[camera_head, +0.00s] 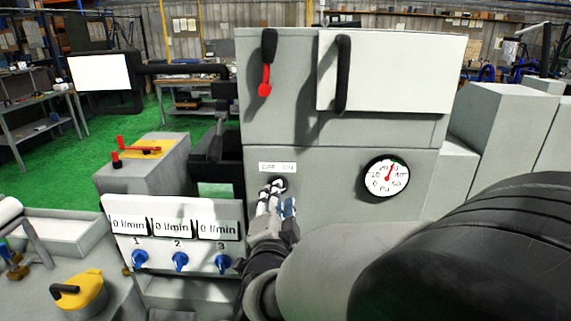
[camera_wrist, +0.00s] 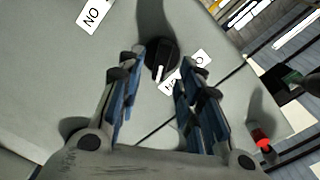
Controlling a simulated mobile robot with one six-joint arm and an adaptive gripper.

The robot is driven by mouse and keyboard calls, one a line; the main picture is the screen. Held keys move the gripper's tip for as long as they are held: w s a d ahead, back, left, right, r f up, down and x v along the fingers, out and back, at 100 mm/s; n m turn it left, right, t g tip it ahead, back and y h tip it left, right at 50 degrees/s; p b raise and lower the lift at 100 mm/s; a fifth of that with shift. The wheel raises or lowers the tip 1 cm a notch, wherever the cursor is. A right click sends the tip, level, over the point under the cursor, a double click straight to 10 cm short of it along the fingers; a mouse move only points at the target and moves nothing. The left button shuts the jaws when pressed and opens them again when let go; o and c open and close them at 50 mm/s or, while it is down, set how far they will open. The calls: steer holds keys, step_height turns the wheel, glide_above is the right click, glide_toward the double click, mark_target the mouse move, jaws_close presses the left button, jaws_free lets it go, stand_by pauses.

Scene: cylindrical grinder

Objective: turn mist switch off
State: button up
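The switch, a round black knob with a white pointer mark, shows in the wrist view (camera_wrist: 161,58) on a grey panel. In the head view it is a dark knob (camera_head: 281,183) under a white OFF/ON label (camera_head: 277,167), mostly hidden by my gripper (camera_head: 275,194). My gripper (camera_wrist: 160,75) is open, with one blue-padded finger to each side and a clear gap between them. The knob lies just beyond the gap, nearer the left fingertip. I cannot tell whether either finger touches it. In the wrist view the pointer points down toward my gripper.
A pressure gauge (camera_head: 388,177) sits right of the switch. Flow meters with blue knobs (camera_head: 180,262) stand at lower left. A red-tipped lever (camera_head: 266,75) and a black handle (camera_head: 342,75) are above. A yellow-topped box (camera_head: 145,147) is left.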

steer(key=shift+w, duration=1.15)
steer(key=shift+c, duration=0.5)
jaws_close()
